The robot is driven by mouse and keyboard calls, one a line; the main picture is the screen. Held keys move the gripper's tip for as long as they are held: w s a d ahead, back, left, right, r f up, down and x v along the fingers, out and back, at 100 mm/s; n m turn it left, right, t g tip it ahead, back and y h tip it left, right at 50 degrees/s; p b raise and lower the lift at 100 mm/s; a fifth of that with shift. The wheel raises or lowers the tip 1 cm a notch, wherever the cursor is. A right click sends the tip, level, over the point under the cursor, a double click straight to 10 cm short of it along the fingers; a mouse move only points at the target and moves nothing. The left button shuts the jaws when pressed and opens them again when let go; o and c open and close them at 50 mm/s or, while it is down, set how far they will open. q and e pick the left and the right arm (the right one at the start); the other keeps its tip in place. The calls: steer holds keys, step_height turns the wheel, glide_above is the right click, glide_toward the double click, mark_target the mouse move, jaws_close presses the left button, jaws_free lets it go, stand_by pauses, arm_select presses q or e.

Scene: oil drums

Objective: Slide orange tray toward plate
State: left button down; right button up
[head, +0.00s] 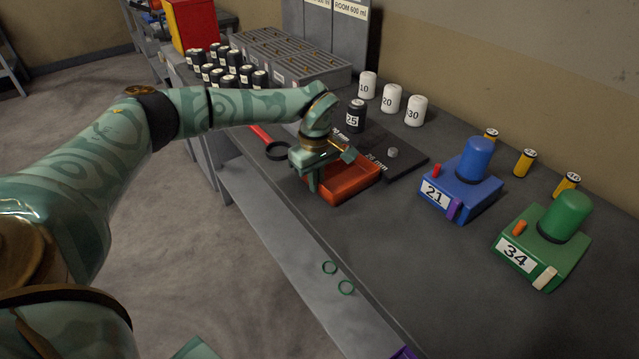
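The orange tray (352,190) is a shallow red-orange box on the dark bench, near its front edge. The plate (405,163) is a flat dark slab just behind and to the right of it, with white "20 mm" lettering on it. My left gripper (330,168) is over the tray's left and back part, its fingers apart. One finger points down at the tray's left end; I cannot tell whether it touches. The gripper hides part of the tray's back rim and of the plate. My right gripper is not in view.
A black canister marked 25 (356,116) and a small grey knob (392,153) are on the plate. White canisters (391,99) stand behind. A red-handled black ring (277,150) lies left of the tray. A blue device (462,190) and a green device (543,250) stand right.

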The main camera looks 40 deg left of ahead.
arm_select(q)
steer(key=shift+w+a, duration=0.1)
steer(key=shift+a, duration=0.15)
steer(key=c, duration=1.6)
jaws_free()
steer(key=shift+o, duration=0.2)
